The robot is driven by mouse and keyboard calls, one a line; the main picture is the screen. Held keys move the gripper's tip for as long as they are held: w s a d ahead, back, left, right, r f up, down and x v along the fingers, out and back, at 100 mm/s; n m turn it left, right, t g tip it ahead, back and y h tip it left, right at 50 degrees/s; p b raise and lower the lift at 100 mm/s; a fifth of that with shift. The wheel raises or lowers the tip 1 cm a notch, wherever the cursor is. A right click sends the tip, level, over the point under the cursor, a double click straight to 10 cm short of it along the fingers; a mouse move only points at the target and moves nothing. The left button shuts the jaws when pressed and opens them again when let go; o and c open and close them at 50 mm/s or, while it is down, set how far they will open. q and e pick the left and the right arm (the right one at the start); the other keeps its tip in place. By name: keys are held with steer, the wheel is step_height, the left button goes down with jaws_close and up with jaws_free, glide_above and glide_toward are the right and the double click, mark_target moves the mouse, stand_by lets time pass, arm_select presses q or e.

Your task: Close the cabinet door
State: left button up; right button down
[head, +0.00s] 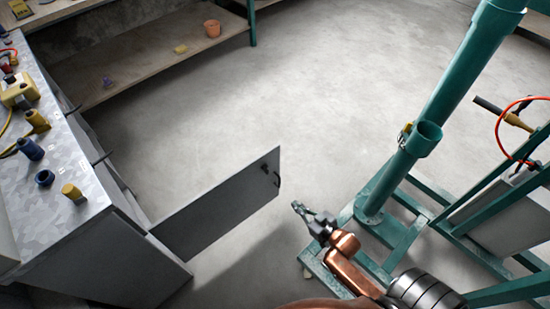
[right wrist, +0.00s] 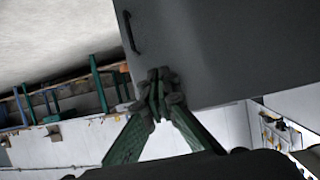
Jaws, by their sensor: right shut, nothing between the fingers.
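The grey cabinet door (head: 225,205) stands wide open in the head view, sticking out to the right from the cabinet (head: 110,250). A dark handle (head: 277,176) is near its free edge. My right gripper (head: 298,207) is shut and empty, just right of the door's free edge. In the right wrist view the shut fingertips (right wrist: 155,80) overlap the lower edge of the door panel (right wrist: 215,50), with the handle (right wrist: 130,33) above and to the left. I cannot tell whether they touch it. My left gripper is not in view.
The metal cabinet top holds several yellow and blue fittings (head: 73,193). A green pipe stand (head: 385,180) rises right of my right arm, with a green-framed cart (head: 500,215) farther right. A low wooden shelf (head: 150,55) stands at the back. The concrete floor (head: 270,90) between is clear.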

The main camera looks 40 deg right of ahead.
steer(key=w+d+r+t, duration=0.3)
steer(key=w+r+t, duration=0.15)
steer(key=r, duration=0.45)
arm_select(q)
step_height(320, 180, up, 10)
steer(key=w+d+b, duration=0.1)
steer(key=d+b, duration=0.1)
steer(key=b, duration=0.2)
arm_select(e)
glide_toward(269, 154)
steer(key=w, duration=0.3)
steer(key=w+b, duration=0.1)
steer(key=w, duration=0.2)
steer(key=shift+w+a+r, duration=0.1)
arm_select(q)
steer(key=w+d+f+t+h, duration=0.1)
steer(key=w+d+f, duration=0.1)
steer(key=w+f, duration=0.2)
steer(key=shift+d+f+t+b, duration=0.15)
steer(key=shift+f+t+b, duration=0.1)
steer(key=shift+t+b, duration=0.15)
arm_select(e)
steer(key=shift+w+r, duration=0.1)
steer(key=shift+w, duration=0.25)
